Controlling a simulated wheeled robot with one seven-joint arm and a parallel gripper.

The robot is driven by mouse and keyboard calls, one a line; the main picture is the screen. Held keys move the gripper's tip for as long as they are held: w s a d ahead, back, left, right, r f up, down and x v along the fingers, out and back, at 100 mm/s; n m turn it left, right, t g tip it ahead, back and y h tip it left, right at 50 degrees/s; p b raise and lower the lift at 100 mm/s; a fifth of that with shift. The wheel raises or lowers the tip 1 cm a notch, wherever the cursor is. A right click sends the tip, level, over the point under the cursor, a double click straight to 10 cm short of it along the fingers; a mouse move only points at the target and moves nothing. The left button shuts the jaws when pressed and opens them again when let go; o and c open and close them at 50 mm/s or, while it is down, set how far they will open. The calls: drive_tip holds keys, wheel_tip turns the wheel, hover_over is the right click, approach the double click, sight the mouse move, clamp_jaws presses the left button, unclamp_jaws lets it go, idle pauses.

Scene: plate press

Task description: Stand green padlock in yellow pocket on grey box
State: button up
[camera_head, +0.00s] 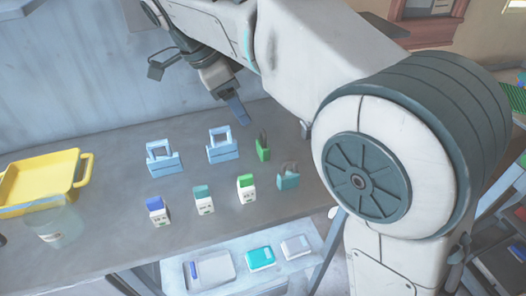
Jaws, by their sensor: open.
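The green padlock (263,149) stands upright on the grey table, with a dark shackle on top. My gripper (237,108) hangs above the table's back part, left of and higher in the picture than the padlock. It is open and apart from the padlock; my arm covers part of the area beside it. I cannot make out a yellow pocket on a grey box. A teal padlock-like block (288,181) with a grey shackle stands in front of the green padlock.
Two light blue framed blocks (163,163) (222,151) stand left of the padlock. Small white cartons with blue (158,212), teal (203,203) and green (246,190) tops stand in front. A yellow tray (82,169) and clear container (55,228) are left. A lower shelf (225,286) holds cases.

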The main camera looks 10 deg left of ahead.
drive_tip(key=b, duration=0.2)
hover_over(261, 141)
drive_tip(key=s+a, duration=0.1)
drive_tip(key=a, duration=0.1)
wheel_tip(261, 141, down, 6)
drive_tip(key=shift+f, duration=0.2)
drive_tip(key=shift+b+x, duration=0.6)
drive_tip(key=shift+x, duration=2.05)
drive_tip(key=shift+s+d, duration=0.1)
drive_tip(key=shift+s, duration=0.05)
drive_tip(key=c, duration=1.1)
drive_tip(key=shift+c, duration=0.6)
drive_tip(key=shift+r, duration=0.15)
